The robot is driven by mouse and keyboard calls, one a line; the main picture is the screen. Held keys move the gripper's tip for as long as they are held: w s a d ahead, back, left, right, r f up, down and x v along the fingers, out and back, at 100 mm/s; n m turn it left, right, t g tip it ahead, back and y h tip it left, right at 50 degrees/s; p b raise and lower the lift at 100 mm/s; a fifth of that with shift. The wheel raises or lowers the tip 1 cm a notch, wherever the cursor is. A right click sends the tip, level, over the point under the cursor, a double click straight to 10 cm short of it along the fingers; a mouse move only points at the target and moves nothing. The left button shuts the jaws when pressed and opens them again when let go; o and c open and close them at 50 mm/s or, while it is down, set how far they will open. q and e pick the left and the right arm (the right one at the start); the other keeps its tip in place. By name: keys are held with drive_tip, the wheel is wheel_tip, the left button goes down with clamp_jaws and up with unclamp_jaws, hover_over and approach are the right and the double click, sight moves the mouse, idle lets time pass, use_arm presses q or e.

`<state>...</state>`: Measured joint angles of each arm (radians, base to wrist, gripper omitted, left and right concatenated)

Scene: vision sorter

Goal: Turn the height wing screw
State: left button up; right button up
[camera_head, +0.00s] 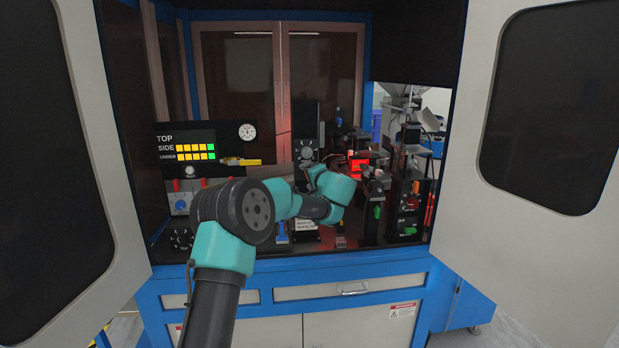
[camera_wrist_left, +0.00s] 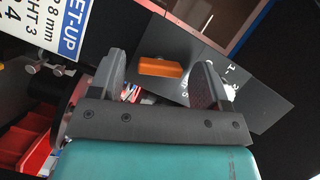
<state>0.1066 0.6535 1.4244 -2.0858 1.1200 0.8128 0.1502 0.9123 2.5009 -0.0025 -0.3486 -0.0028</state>
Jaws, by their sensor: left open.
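In the left wrist view an orange bar-shaped piece (camera_wrist_left: 160,67), which looks like the wing screw, stands out against a dark grey plate (camera_wrist_left: 236,82) with white scale numbers. My left gripper (camera_wrist_left: 159,78) is open, with one finger on each side of the orange piece in the picture. Neither finger visibly touches it, and I cannot tell how far beyond the fingertips it lies. In the head view my left arm reaches into the cabinet, and its wrist hides the screw and the fingers. My right gripper is in neither view.
Red bins (camera_wrist_left: 25,145) and a blue-and-white set-up sign (camera_wrist_left: 50,25) lie left of the gripper in the wrist view. In the head view a display panel (camera_head: 187,150) stands left, a machine column (camera_head: 405,180) right, and open cabinet doors (camera_head: 480,230) flank the opening.

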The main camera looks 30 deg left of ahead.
use_arm(q)
drive_tip(key=c, duration=0.9)
drive_tip(key=m+y, duration=0.1)
drive_tip(key=m, duration=0.2)
drive_tip(key=shift+f+m, duration=0.1)
drive_tip(key=shift+m, duration=0.2)
drive_tip(key=o, duration=0.9)
drive_tip(key=v, duration=1.7)
drive_tip(key=shift+d+f, duration=0.2)
drive_tip(key=shift+f, duration=0.25)
drive_tip(key=shift+s, duration=0.1)
